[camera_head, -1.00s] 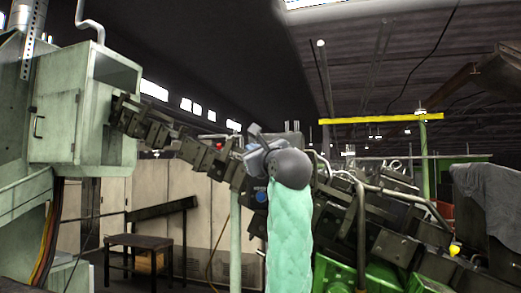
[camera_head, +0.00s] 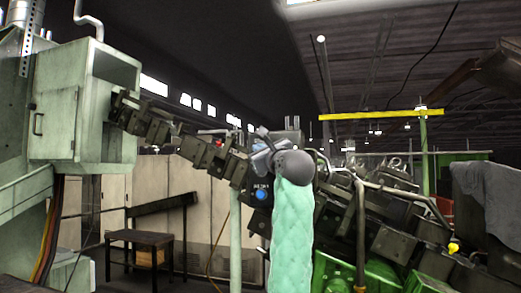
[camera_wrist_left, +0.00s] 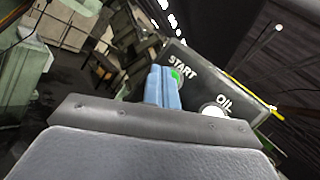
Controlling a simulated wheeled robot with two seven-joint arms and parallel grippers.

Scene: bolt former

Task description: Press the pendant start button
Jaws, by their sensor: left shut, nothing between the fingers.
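The dark pendant panel (camera_wrist_left: 205,85) carries a START label and an OIL label in the left wrist view. Its green start button (camera_wrist_left: 175,74) is partly hidden behind the blue fingertips of my left gripper (camera_wrist_left: 163,75). The fingers are shut and empty. Their tips overlap the button's left edge; I cannot tell if they touch it. In the head view, my left gripper (camera_head: 263,150) is in front of the upper part of the pendant (camera_head: 260,183). The start button is hidden there. My right gripper is not in view.
A white button (camera_wrist_left: 213,110) lies near the OIL label. A blue button (camera_head: 262,195) shows on the lower pendant. A jointed dark arm (camera_head: 190,147) runs from the pale green cabinet (camera_head: 55,110) to the pendant. Dark machinery (camera_head: 385,235) stands to the right. A small table (camera_head: 140,237) stands at lower left.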

